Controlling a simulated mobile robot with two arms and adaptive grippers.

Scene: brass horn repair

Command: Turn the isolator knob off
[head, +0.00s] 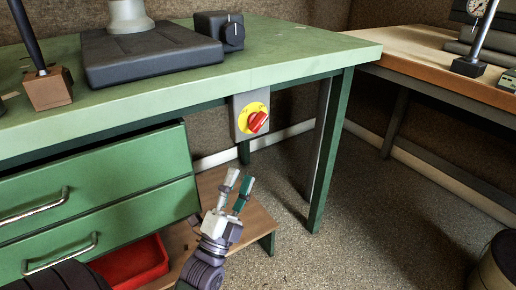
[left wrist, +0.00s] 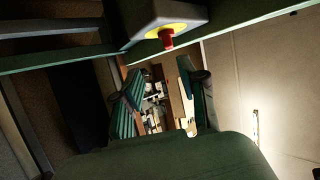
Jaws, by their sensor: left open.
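The isolator knob (head: 257,122) is red and sits on a round yellow plate on a grey box (head: 238,128) under the front edge of the green bench. Its grip lies at a slant, from lower left to upper right. In the left wrist view the red knob (left wrist: 166,39) sticks out from the yellow plate at the top, beyond the fingers. My left gripper (head: 239,181) is open and empty, fingers pointing up, below the knob and apart from it. Both fingers also show in the left wrist view (left wrist: 160,76). My right gripper is in neither view.
The green bench (head: 300,62) overhangs the knob, with its leg (head: 328,150) to the right. Green drawers (head: 95,190) stand left, above a red bin (head: 135,262) and a low wooden board (head: 262,221). Floor (head: 390,225) at the right is mostly clear.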

